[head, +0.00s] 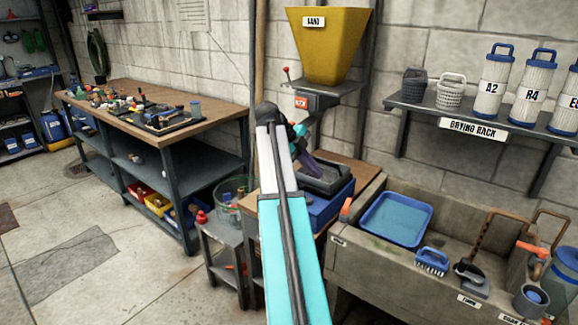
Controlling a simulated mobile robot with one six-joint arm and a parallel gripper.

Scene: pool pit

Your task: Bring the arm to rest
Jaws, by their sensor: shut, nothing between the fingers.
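My arm rises from the bottom middle of the head view, with a teal and white link. It bends at a dark joint near the hopper stand. Beyond the joint, my gripper (316,166) points down and away, small and partly hidden behind my arm. It looks shut and holds nothing that I can see. It appears in front of or over a dark grey tray (328,180) on a blue bin (327,209), below the sand hopper. I cannot tell the gap between gripper and tray.
A yellow sand hopper (328,48) hangs above the arm. At right is a concrete sink (365,250) with a blue tray (396,219) and brushes, under a drying rack (440,112) of filters. A cluttered workbench (110,92) stands left. The floor at left (100,270) is clear.

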